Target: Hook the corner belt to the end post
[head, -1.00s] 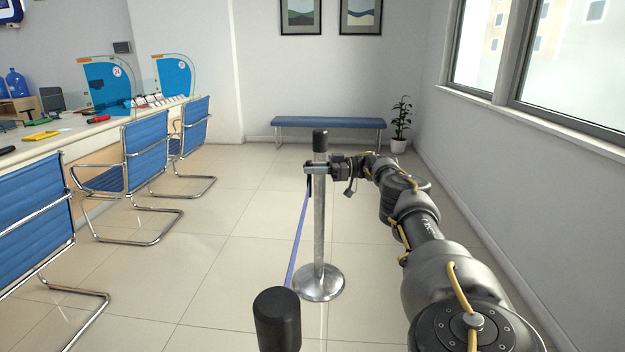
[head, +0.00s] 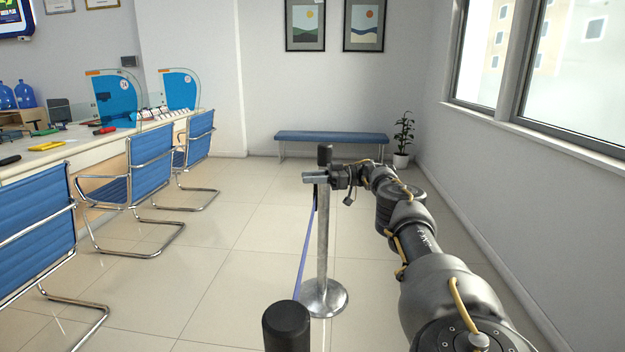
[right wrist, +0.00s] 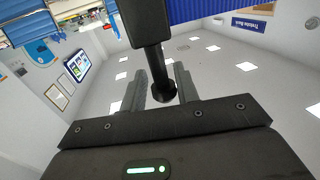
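The end post (head: 322,235) is a steel pole with a black cap and round metal base, upright on the floor in the head view. My right gripper (head: 314,178) is just below the cap, its fingers crossing in front of the pole; contact with the post cannot be told. In the right wrist view its fingers (right wrist: 161,88) close around the dark stem of the belt's black end piece (right wrist: 145,20). The blue corner belt (head: 306,250) hangs from there down toward a nearer post (head: 287,326), of which only the black top shows. My left gripper is out of view.
Blue chairs (head: 150,165) and the teller counter (head: 75,145) are on the left. A blue bench (head: 332,138) and potted plant (head: 402,140) stand at the back wall. The tiled floor between chairs and posts is clear.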

